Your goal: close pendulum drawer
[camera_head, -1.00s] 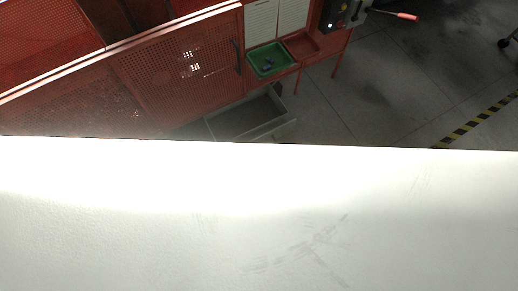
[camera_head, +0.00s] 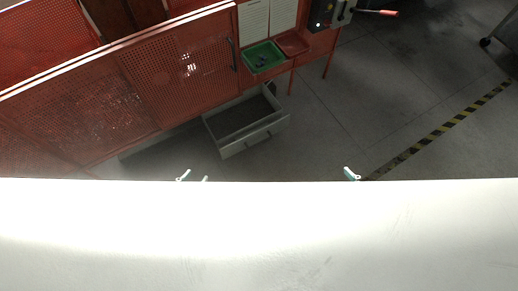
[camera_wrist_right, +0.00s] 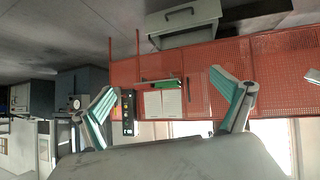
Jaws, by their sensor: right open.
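The drawer (camera_head: 246,122) is a grey open-topped box pulled out from under the red perforated cabinet. Its front panel with a handle faces the lower right. It also shows in the right wrist view, where the drawer (camera_wrist_right: 182,22) appears at the top, upside down. My left gripper (camera_head: 192,178) shows only as fingertips above the white surface, apart from the drawer; its jaw state is unclear. My right gripper (camera_head: 351,174) shows as a fingertip right of the drawer. In the right wrist view the right gripper (camera_wrist_right: 170,105) is open and empty, fingers wide apart.
The red perforated cabinet (camera_head: 175,70) fills the upper left. A green tray (camera_head: 263,57) and a red tray (camera_head: 292,44) sit beside it. A red-handled machine (camera_head: 345,12) stands at the top. Grey floor with a yellow-black stripe (camera_head: 440,130) is clear on the right. A white surface (camera_head: 260,235) covers the bottom.

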